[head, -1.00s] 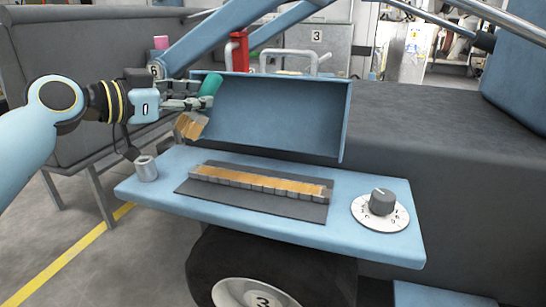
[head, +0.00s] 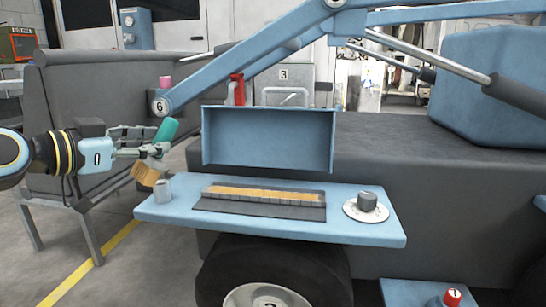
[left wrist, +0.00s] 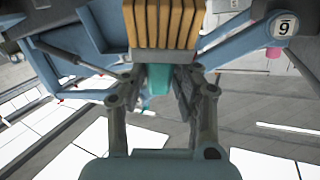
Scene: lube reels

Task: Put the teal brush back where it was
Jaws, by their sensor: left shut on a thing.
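My left gripper (head: 155,150) is shut on the teal brush (head: 167,129) at the left of the head view. The brush is tilted, its teal handle up and its tan bristles (head: 145,174) pointing down. The bristles are just left of a small grey metal cup (head: 163,190) on the left end of the blue shelf (head: 230,228). In the left wrist view the teal handle (left wrist: 159,78) is between the fingers, with the bristles (left wrist: 162,22) beyond it. My right gripper is not in view.
A chain strip (head: 262,195) with an orange-brown top lies on a dark mat on the shelf, below a raised blue lid (head: 268,140). A grey dial (head: 367,203) is at the shelf's right.

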